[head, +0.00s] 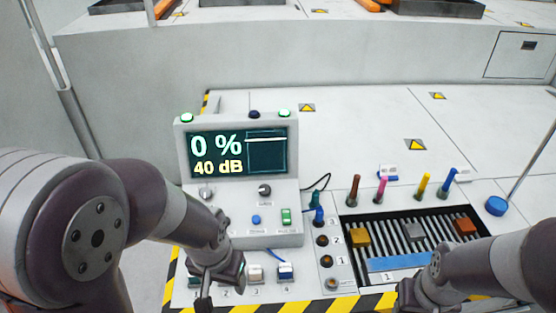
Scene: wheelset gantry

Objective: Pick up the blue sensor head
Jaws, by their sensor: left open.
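A small blue block (286,271), which looks like the blue sensor head, sits at the place marked 4 in a row at the front of the bench. A whitish block (255,273) sits beside it at the place marked 3. My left gripper (207,297) is open and points down over the left end of this row, left of the blue block and apart from it. It covers part of the places further left. My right gripper (408,294) is low at the right, by the front of the ribbed tray; its fingers are partly hidden by my arm.
A console (240,207) with a screen reading 0 % and 40 dB stands behind the row. A ribbed tray (347,222) with coloured blocks is at right. Several coloured pens (422,188) stand behind it. A blue disc (496,206) is further right. Striped edging (330,305) runs along the front.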

